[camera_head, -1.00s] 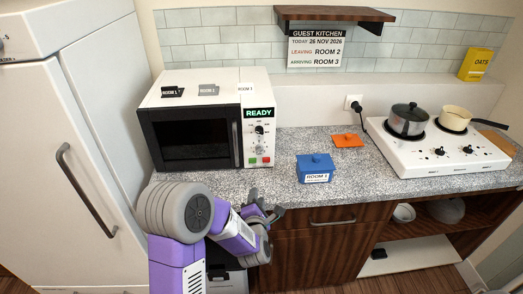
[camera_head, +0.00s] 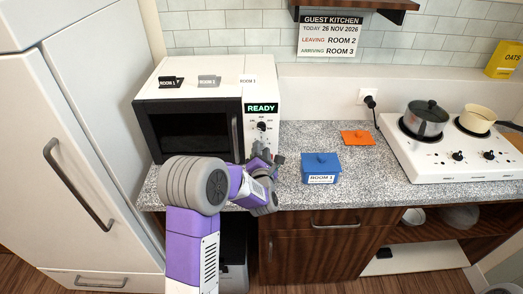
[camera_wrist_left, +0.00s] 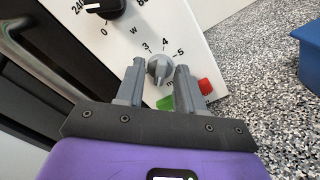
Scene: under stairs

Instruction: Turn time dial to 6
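The white microwave (camera_head: 180,92) stands on the counter, its display reading READY. In the left wrist view its grey time dial (camera_wrist_left: 159,70) shows near the marks 3, 4 and 5. Its pointer appears to aim up between the marks; I cannot read the exact setting. In the head view the gripper hides this dial. My left gripper (camera_head: 264,152) is at the lower control panel. In the wrist view the left gripper (camera_wrist_left: 160,74) is open, with one finger on each side of the dial and gaps visible. My right gripper is not in view.
The black power dial (camera_wrist_left: 104,6) is above the time dial. Green (camera_wrist_left: 165,103) and red (camera_wrist_left: 205,86) buttons sit just below it. The stove (camera_head: 450,150) is farther right.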

